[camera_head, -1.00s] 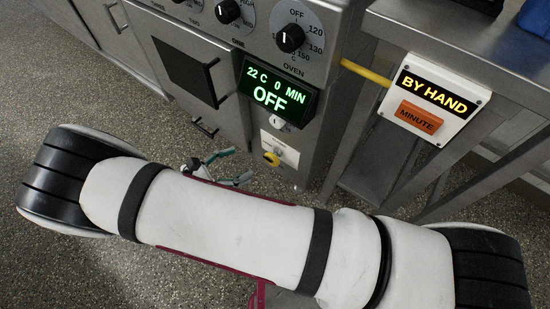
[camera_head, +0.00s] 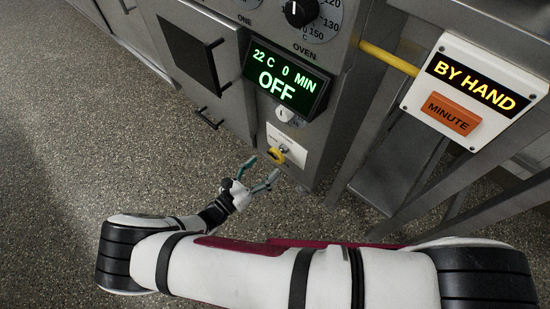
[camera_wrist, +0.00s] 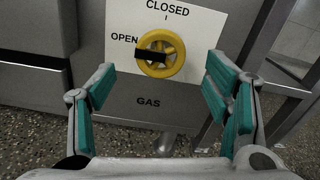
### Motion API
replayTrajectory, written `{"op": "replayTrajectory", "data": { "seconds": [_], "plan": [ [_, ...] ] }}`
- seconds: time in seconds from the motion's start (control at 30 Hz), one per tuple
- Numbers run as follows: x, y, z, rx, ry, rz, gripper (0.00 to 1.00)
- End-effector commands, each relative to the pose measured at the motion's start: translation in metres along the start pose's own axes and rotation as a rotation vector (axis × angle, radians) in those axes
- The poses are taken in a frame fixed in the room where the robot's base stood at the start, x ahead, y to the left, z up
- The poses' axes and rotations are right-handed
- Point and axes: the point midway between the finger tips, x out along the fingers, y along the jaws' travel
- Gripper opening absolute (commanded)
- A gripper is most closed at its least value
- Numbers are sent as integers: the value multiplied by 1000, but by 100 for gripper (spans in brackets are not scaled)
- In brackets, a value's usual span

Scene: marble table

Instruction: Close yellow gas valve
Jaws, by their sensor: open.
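The yellow gas valve (camera_wrist: 174,62) is a round wheel on a white plate (camera_wrist: 200,22) marked CLOSED at the top, OPEN at the left and GAS below. Its dark pointer bar lies roughly level, toward OPEN. The valve (camera_head: 277,155) also shows low on the oven front in the head view. My gripper (camera_wrist: 165,95) is open, its teal-padded fingers spread to the left and right of the valve and short of it in the wrist view. In the head view my gripper (camera_head: 262,173) is just in front of the valve, with no contact visible.
Above the plate are a green OFF display (camera_head: 284,84) and a small round knob (camera_head: 284,114). A BY HAND box with an orange MINUTE button (camera_head: 452,114) is at the right, near metal table legs. The speckled floor (camera_head: 90,130) at left is clear.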

Motion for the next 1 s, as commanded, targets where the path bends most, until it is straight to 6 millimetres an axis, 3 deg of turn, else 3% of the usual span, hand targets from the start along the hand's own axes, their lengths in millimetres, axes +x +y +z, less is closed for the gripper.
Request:
{"op": "replayTrajectory", "data": {
  "seconds": [0.1,0.3,0.73,0.77,0.97,1.0],
  "plan": [
    [23,0,-2,-1,-1,-2,71],
    [49,0,-1,0,0,-1,71],
    [59,0,0,0,1,0,71],
    [59,0,0,0,1,0,68],
    [59,0,0,0,1,0,23],
    [59,0,0,0,1,0,22]
  ]
}}
